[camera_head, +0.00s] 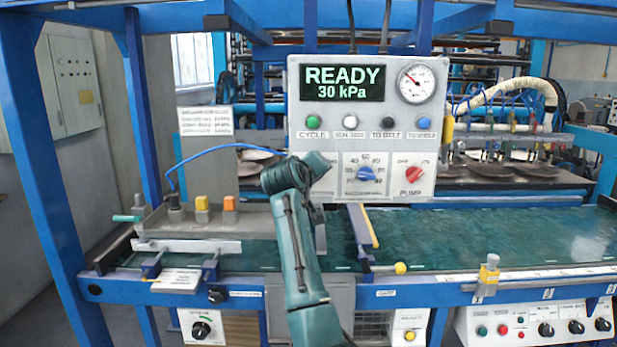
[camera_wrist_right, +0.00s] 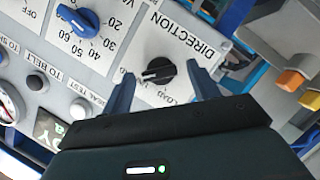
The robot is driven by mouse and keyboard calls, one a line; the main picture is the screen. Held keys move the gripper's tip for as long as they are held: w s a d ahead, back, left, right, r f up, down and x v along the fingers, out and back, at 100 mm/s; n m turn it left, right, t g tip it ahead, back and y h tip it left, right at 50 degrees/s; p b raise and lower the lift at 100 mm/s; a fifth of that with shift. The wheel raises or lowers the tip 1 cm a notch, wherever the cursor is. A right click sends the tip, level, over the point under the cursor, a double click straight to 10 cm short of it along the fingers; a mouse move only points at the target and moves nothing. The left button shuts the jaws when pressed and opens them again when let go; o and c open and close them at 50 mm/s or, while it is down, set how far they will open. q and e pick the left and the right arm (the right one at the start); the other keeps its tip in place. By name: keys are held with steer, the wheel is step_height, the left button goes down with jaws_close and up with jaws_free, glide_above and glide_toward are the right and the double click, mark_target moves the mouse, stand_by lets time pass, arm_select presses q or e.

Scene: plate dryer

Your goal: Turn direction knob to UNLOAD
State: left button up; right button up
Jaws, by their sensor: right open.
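The black direction knob (camera_wrist_right: 155,74) sits on the white control panel under the upside-down word DIRECTION in the right wrist view. Its white pointer mark lies toward the left of that picture. Part of a label ending in LOAD shows beside it; the rest of the lettering is covered. My right gripper (camera_wrist_right: 161,80) is open, with one blue-grey finger on each side of the knob; whether they touch it I cannot tell. In the head view my right gripper (camera_head: 312,166) covers the knob at the lower left of the control panel (camera_head: 296,85). My left gripper is not in view.
A blue dial knob (camera_head: 366,174) and a red pump knob (camera_head: 413,174) are to the right on the panel. Several push buttons are above. The display (camera_head: 345,84) reads READY, 30 kPa. Orange and yellow blocks (camera_head: 202,203) stand at left. The green belt (camera_head: 480,235) lies below.

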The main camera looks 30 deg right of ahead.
steer(key=b+v, duration=0.1)
steer(key=v, duration=1.2)
steer(key=shift+b, duration=0.35)
